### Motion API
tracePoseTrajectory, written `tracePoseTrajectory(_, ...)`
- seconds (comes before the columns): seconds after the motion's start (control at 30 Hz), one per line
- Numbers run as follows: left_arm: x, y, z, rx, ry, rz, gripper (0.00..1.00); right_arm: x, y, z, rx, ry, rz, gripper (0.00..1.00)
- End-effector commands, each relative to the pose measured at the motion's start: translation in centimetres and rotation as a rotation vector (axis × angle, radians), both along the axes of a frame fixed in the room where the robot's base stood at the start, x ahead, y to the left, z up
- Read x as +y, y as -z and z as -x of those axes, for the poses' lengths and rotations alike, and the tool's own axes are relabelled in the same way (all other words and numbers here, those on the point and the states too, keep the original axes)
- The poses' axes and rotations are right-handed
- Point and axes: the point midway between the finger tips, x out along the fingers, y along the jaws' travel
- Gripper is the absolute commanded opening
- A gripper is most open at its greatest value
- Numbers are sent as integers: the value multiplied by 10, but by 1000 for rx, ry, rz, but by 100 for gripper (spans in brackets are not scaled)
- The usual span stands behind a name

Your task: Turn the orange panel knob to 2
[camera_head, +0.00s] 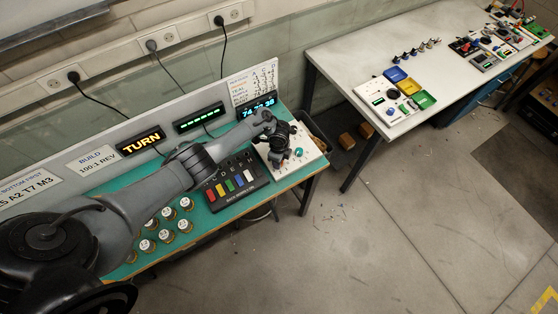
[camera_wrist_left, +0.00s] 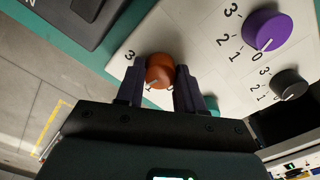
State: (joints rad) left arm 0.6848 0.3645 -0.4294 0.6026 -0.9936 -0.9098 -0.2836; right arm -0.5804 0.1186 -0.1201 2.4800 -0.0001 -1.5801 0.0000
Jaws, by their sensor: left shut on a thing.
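In the left wrist view the orange knob (camera_wrist_left: 160,68) stands on the white panel (camera_wrist_left: 185,32) between the two fingers of my left gripper (camera_wrist_left: 159,84). The gripper is shut on it. A short white pointer mark shows at the knob's lower left edge, and a printed 3 is to its left. In the head view my left gripper (camera_head: 279,158) is over the white panel (camera_head: 310,156) at the bench's right end, and hides the orange knob there. My right gripper is in neither view.
A purple knob (camera_wrist_left: 266,29) and a dark grey knob (camera_wrist_left: 290,84) sit on the same panel. A teal knob (camera_wrist_left: 211,103) is close beside the right finger. A block of coloured keys (camera_head: 231,184) lies left of the panel. A second table (camera_head: 360,55) stands to the right.

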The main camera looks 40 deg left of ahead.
Motion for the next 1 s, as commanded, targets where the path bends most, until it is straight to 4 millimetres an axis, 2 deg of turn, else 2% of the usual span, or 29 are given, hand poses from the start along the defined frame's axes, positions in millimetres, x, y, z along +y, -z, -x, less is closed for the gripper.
tracePoseTrajectory(0.4, 0, 1, 0, -1, 175, 0, 7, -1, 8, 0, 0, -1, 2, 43)
tracePoseTrajectory(0.9, 0, 0, 0, 0, 194, 0, 7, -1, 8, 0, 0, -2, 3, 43)
tracePoseTrajectory(0.93, 0, 0, 0, 0, 194, 0, 39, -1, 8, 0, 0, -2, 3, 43)
tracePoseTrajectory(1.0, 0, 0, 0, 0, 194, 0, 49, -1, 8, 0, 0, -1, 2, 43)
